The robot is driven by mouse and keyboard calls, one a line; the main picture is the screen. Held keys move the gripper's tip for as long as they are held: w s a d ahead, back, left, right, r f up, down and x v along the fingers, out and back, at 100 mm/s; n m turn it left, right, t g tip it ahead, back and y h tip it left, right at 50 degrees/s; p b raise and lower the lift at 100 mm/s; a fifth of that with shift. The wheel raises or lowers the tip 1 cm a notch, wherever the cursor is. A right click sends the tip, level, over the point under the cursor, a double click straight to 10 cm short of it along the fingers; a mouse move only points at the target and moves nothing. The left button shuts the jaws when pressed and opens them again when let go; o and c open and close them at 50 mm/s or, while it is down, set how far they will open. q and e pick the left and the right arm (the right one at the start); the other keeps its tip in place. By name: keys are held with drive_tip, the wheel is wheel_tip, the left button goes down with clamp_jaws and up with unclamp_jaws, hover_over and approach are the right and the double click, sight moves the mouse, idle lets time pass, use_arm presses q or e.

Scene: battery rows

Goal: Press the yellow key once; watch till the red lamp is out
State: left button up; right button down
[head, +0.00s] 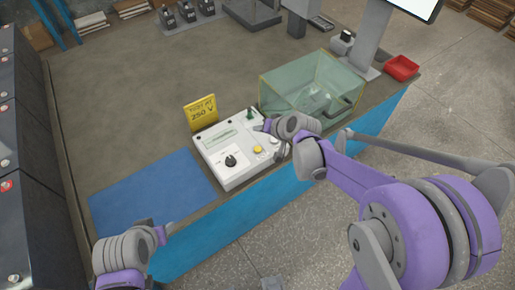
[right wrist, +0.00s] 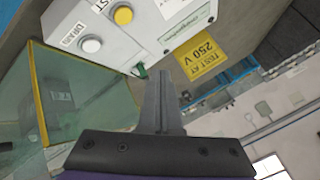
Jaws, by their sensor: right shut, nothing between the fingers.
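The white tester box (head: 222,173) stands at the front edge of the bench, with a black knob (head: 230,160) and a pale display strip. The round yellow key (head: 257,149) is on its top face near the front; it also shows in the right wrist view (right wrist: 122,15), beside a white button (right wrist: 91,45). My right gripper (head: 262,127) is shut and empty at the box's right end, apart from the yellow key; its closed fingers show in the right wrist view (right wrist: 160,78). I cannot make out a lit red lamp. My left gripper (head: 160,234) is low at the left, jaws unclear.
A yellow "TEST AT 250 V" sign (head: 201,112) stands behind the box. A clear greenish bin (head: 300,92) is right of it, with a red tray (head: 402,68) beyond. A blue mat (head: 150,198) lies left, empty. The bench behind is mostly clear.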

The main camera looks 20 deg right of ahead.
sight(259, 151)
wheel_tip(259, 151, down, 8)
drive_tip(key=b, duration=0.5)
drive_tip(key=shift+f, duration=0.1)
use_arm(q)
wheel_tip(259, 151, down, 7)
drive_tip(key=s, duration=0.2)
drive_tip(key=shift+b, duration=0.4)
use_arm(e)
drive_tip(key=shift+f, duration=0.3)
idle(0.7)
use_arm(q)
drive_tip(key=shift+f+b, duration=0.35)
drive_tip(key=shift+f, duration=0.05)
use_arm(e)
drive_tip(key=shift+f, duration=0.4)
use_arm(q)
drive_tip(key=shift+f+b, duration=0.3)
drive_tip(key=shift+f, duration=0.05)
use_arm(e)
drive_tip(key=shift+f, duration=0.4)
use_arm(q)
drive_tip(key=shift+r, duration=0.15)
use_arm(e)
drive_tip(key=shift+r, duration=0.15)
use_arm(q)
drive_tip(key=shift+r+p, duration=0.45)
drive_tip(key=shift+p, duration=0.1)
use_arm(e)
drive_tip(key=shift+r, duration=0.65)
